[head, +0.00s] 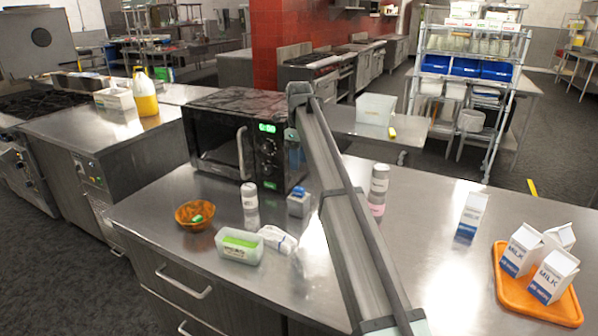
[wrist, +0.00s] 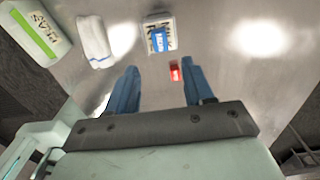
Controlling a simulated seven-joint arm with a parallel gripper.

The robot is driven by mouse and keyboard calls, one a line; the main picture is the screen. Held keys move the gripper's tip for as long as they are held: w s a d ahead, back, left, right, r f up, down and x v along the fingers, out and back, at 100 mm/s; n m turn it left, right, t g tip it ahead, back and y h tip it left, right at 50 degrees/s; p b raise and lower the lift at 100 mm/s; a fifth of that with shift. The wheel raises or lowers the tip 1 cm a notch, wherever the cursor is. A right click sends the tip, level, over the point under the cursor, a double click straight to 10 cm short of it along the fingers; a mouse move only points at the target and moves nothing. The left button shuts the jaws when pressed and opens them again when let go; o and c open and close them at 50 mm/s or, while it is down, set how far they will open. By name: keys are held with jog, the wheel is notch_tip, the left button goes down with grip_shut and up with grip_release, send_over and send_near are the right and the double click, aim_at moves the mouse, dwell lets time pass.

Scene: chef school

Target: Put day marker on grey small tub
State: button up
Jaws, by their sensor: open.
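A small red block with pale markings (wrist: 175,71), which looks like the day marker, lies on the steel counter in the wrist view. I cannot make it out in the head view, where my arm crosses the counter. A small grey tub with a blue label or block on it (wrist: 160,34) stands just beyond the red block. It also shows in the head view (head: 299,203), in front of the microwave. My gripper (wrist: 161,76) is open, its two blue fingers apart, with nothing between them touching either finger. The red block appears ahead, nearer the right finger.
A pale tub with green contents (head: 240,246) and a white cloth (head: 277,238) lie left of the small tub. Milk cartons sit on an orange tray (head: 505,290) at right.

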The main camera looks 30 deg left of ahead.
jog(key=shift+r, duration=1.05)
